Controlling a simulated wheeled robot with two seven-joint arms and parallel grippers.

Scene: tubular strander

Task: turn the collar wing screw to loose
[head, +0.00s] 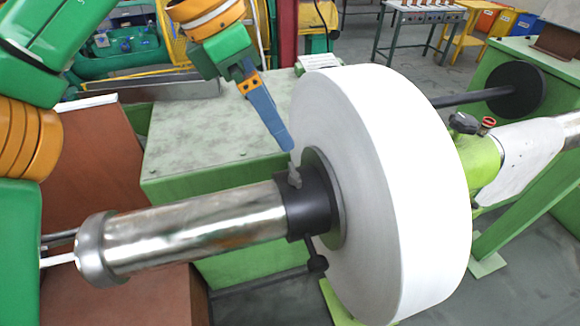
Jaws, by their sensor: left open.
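The black collar (306,204) sits around the shiny metal shaft (190,228), against the flange of the large white reel. The small grey wing screw (294,176) stands on top of the collar. My left gripper (287,143) comes down from above with its blue fingers pointing at the wing screw. It is open, and its fingertips are just above the screw, apart from it as far as I can see. The fingers overlap in this view, so the gap between them is hidden. My right gripper is not in view.
The large white reel (435,190) stands close to the right of my left gripper. A green cabinet (200,125) is behind the shaft. A dark knobbed lever (317,263) hangs below the collar. A black knob (463,123) is beyond the reel.

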